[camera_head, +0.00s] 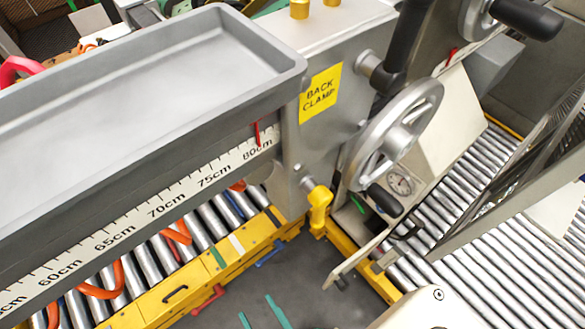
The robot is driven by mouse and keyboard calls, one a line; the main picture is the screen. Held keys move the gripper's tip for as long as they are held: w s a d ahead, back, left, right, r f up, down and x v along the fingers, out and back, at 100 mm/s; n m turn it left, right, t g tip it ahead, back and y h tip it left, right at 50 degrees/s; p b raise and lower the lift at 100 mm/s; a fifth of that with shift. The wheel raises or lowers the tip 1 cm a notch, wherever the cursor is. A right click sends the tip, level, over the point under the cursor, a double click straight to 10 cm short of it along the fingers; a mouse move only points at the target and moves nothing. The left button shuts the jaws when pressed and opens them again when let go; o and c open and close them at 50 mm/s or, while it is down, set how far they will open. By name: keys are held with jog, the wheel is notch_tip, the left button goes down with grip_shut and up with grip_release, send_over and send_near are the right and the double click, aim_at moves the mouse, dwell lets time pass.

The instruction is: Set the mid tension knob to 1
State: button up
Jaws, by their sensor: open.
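I cannot pick out a knob marked as the mid tension knob. No tension label or number dial for it is readable. Two brass-coloured knobs (299,9) stand on top of the grey machine housing, the right one cut by the top edge. A yellow handle-like part (319,207) sticks out low on the housing, below the yellow "BACK CLAMP" label (320,94). My gripper is not in view. A white rounded part at the bottom edge looks like part of my arm.
A metal handwheel (393,135) with dark handles juts out right of the housing, above a small gauge (400,182). A grey tray (150,90) with a centimetre scale (140,220) fills the left. Roller conveyors (500,255) lie right. Dark floor (315,275) with loose strips shows at bottom centre.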

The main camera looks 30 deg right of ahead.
jog(key=w+d+f+m+g+h, duration=0.2)
jog(key=w+d+f+m+g, duration=0.15)
jog(key=w+d+f, duration=0.5)
jog(key=w+d+f+m+g+h, duration=0.2)
jog(key=w+d+f+m, duration=0.35)
jog(key=w+f, duration=0.6)
jog(key=w+d+r+m+g, duration=0.35)
jog(key=w+d, duration=0.35)
jog(key=d, duration=0.3)
jog(key=w+d+r+m+g, duration=0.2)
jog(key=w+d+m, duration=0.35)
jog(key=d, duration=0.45)
jog(key=x, duration=1.1)
jog(key=shift+w+a, duration=0.2)
jog(key=shift+w, duration=0.25)
jog(key=c, duration=1.1)
